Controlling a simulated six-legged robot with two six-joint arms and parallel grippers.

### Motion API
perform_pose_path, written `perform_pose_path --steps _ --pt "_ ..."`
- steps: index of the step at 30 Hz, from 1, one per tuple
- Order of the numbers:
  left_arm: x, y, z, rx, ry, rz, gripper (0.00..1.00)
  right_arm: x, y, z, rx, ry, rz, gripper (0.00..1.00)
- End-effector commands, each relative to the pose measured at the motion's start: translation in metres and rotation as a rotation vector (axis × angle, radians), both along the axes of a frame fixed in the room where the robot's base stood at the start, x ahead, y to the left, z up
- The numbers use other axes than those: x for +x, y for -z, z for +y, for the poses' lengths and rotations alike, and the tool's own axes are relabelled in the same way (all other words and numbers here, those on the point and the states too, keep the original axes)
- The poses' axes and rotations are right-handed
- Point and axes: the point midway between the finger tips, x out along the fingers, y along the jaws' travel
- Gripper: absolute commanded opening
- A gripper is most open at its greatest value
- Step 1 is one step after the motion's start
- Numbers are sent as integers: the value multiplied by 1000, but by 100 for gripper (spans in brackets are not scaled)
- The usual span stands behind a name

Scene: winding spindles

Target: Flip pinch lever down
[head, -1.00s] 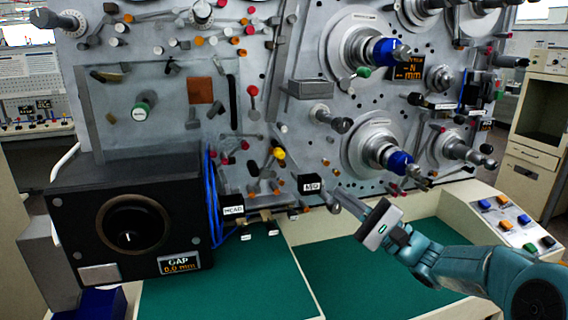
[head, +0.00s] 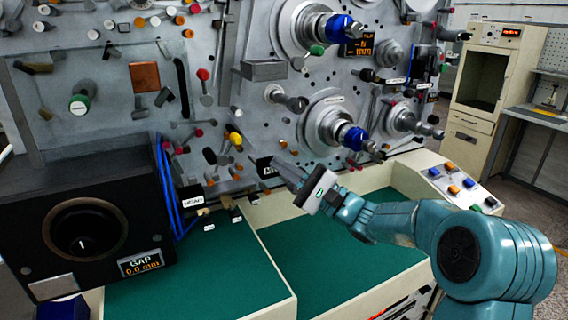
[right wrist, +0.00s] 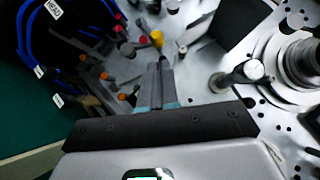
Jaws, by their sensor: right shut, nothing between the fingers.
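My right gripper (head: 288,172) is shut and empty in front of the lower panel, by a black label block (head: 266,167). In the right wrist view its fingers (right wrist: 160,82) point at a lever with a yellow knob (right wrist: 157,38). The fingertips overlap its lower part in that picture, and I cannot tell whether they touch. In the head view the yellow-knobbed lever (head: 235,139) is up and left of the gripper. No visible label confirms which lever is the pinch lever. A red-knobbed lever (head: 203,75) stands higher on the panel. My left gripper is not in view.
A black box with a GAP display (head: 141,262) reading 0.0 mm stands at left, with blue cables (head: 167,185) beside it. Spindles with blue ends (head: 354,138) jut out above right. The green worktop (head: 205,268) is clear. A button console (head: 450,180) lies right.

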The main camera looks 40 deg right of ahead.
Motion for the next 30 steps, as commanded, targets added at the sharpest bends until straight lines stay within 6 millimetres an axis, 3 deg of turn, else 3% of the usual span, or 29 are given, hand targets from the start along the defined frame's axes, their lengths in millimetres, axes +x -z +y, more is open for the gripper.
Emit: perform_pose_path --steps 6,12,30 --pt "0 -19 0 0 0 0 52 36 -21 18 1 -4 -1 0" --pt "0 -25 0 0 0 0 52 54 -27 26 0 -1 -1 0" --pt "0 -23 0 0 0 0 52 57 -29 28 -23 0 3 0"
